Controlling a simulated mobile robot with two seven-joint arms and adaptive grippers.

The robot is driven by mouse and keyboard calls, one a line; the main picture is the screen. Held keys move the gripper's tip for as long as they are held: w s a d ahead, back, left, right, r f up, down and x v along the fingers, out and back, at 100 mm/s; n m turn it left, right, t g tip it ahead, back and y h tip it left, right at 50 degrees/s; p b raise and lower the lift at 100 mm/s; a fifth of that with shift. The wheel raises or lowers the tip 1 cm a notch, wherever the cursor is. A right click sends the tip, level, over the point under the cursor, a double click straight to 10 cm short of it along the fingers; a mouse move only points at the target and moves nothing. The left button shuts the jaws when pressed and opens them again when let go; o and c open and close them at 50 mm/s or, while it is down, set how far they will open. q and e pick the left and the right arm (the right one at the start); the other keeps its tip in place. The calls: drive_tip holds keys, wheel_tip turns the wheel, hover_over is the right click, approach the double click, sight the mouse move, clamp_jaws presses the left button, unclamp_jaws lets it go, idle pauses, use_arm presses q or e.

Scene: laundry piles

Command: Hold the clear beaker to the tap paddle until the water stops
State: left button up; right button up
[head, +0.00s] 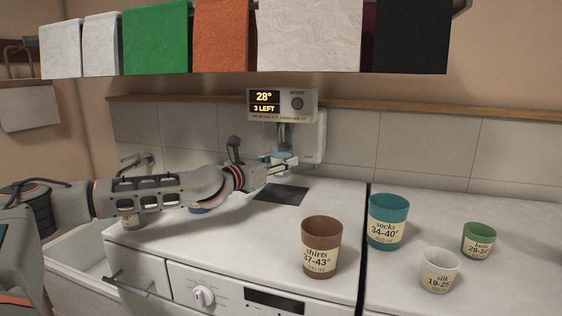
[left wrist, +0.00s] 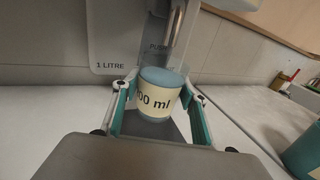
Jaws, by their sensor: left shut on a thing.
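My left gripper (head: 280,168) is shut on the clear beaker (left wrist: 158,97), which stands upright between the fingers under the tap. The beaker has a cream label ending in "00 ml" and looks bluish inside. It also shows small in the head view (head: 281,157). The metal tap spout (left wrist: 176,24) is just above and behind the beaker. The word "PUSH" marks the paddle area (left wrist: 158,48) close behind the rim; I cannot tell whether they touch or whether water is running. The dispenser display (head: 265,102) reads "28°" and "3 LEFT". My right gripper is out of view.
Brown (head: 318,236), teal (head: 388,211), white (head: 440,265) and green (head: 478,235) labelled cups stand on the white worktop at the right. My left arm partly hides a blue cup (head: 199,210). A dark plate (head: 281,194) lies below the dispenser. Folded cloths hang above.

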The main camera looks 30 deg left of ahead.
use_arm(q)
drive_tip(key=s, duration=0.2)
drive_tip(key=s+d, duration=0.1)
drive_tip(key=s, duration=0.1)
drive_tip(key=shift+s+r, duration=0.1)
drive_tip(key=shift+s, duration=0.15)
idle(0.6)
drive_tip(key=s+d, duration=0.2)
drive_tip(key=s, duration=0.7)
drive_tip(key=shift+s+d, duration=0.15)
drive_tip(key=shift+s, duration=0.25)
